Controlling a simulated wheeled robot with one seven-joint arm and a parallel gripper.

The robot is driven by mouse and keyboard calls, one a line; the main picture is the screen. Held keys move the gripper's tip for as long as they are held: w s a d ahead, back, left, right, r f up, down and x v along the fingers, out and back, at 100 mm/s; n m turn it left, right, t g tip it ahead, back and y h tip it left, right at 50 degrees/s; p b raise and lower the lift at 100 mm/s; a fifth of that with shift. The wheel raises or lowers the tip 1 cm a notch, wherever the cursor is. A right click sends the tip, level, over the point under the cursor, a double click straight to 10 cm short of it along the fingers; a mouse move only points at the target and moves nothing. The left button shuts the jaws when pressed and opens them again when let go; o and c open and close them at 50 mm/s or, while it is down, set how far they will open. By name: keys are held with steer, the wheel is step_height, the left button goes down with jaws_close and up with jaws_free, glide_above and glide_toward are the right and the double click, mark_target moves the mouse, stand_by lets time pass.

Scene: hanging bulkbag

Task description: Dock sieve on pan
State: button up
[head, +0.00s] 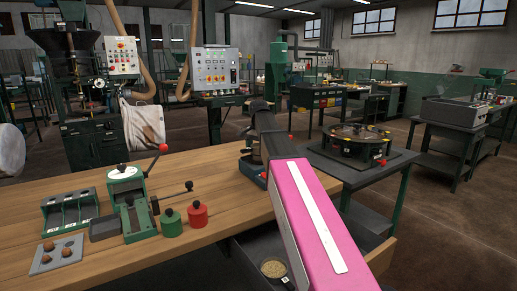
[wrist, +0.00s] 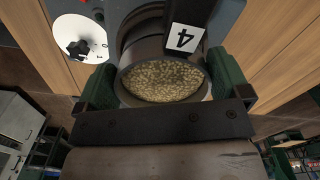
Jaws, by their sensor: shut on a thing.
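My gripper (wrist: 163,88) has its green fingers on both sides of a round, dark-rimmed sieve (wrist: 206,92) in the wrist view and is shut on it. Pale grain fills the sieve. A black tab with a white label "4" stands at its far side. A grey machine with a white dial (wrist: 78,38) and a round dark collar (wrist: 140,48) is right behind the sieve. I cannot tell whether they touch. In the head view my dark wrist is over this machine at the bench's right end. No separate pan can be made out with certainty; it may be hidden.
A round cup of grain (head: 273,267) sits low beside my pink arm. The wooden bench (head: 205,240) carries a green lever press (head: 135,200), a green weight (head: 171,222), a red weight (head: 197,214) and a grey tray (head: 56,254). A dark side table (head: 372,178) stands at right.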

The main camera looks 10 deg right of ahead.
steer(key=shift+f, duration=0.3)
steer(key=o, duration=0.7)
step_height(320, 180, up, 11)
stand_by(1.0)
steer(key=shift+s, duration=0.15)
